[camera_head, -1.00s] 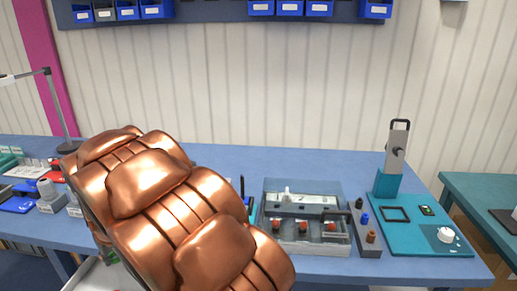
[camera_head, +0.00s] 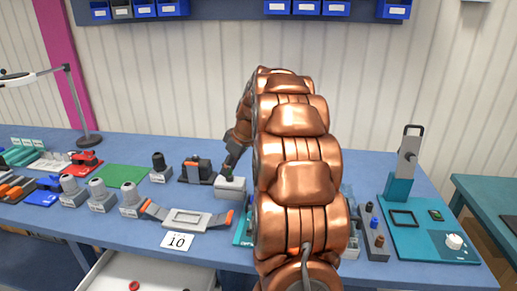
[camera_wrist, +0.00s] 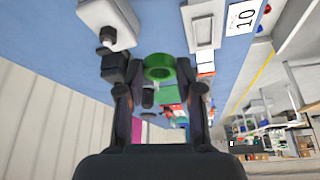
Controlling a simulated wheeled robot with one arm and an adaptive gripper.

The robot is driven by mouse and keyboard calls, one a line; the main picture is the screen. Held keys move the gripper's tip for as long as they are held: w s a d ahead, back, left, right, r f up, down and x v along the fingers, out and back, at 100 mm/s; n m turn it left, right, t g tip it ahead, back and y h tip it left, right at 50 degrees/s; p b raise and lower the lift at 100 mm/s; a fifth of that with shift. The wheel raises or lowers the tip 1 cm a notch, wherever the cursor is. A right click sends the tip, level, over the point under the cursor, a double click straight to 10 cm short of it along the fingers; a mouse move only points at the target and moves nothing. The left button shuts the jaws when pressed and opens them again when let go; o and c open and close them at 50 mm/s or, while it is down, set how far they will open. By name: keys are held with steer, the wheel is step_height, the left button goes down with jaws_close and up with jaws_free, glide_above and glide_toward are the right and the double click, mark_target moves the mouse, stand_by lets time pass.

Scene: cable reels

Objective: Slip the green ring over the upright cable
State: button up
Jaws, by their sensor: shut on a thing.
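The green ring (camera_wrist: 159,67) is between the fingertips of my gripper (camera_wrist: 158,76) in the wrist view, and my gripper is shut on it. In the head view my gripper (camera_head: 231,160) is small and dark, close above a pale grey block (camera_head: 230,188); the ring is too small to make out there. In the wrist view a pale block (camera_wrist: 107,20) with a dark upright piece (camera_wrist: 105,38) stands left of the ring, apart from it. I cannot tell for sure that this dark piece is the upright cable.
My copper-coloured arm hides part of the blue bench. A grey tray with orange ends (camera_head: 186,219) and a card reading 10 (camera_head: 177,241) lie left of the arm. Grey blocks with knobs (camera_head: 100,196) and a green mat (camera_head: 124,176) lie further left. A teal fixture (camera_head: 425,235) stands right.

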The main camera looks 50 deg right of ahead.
steer(key=s+d+r, duration=0.4)
steer(key=s+d, duration=0.1)
steer(key=d, duration=0.2)
steer(key=shift+n, duration=0.4)
steer(key=shift+s+d+f+p, duration=0.1)
steer(key=shift+f+p, duration=0.15)
steer(key=shift+f, duration=1.1)
steer(key=shift+s+d+f+p, duration=0.1)
steer(key=shift+f+p, duration=0.1)
steer(key=shift+f, duration=1.15)
steer(key=shift+s+b, duration=0.1)
steer(key=shift+b, duration=0.55)
steer(key=shift+f+b, duration=0.85)
steer(key=shift+b, duration=0.1)
steer(key=shift+f, duration=0.1)
steer(key=shift+f+b, duration=0.75)
steer(key=shift+b, duration=0.15)
steer(key=o, duration=0.8)
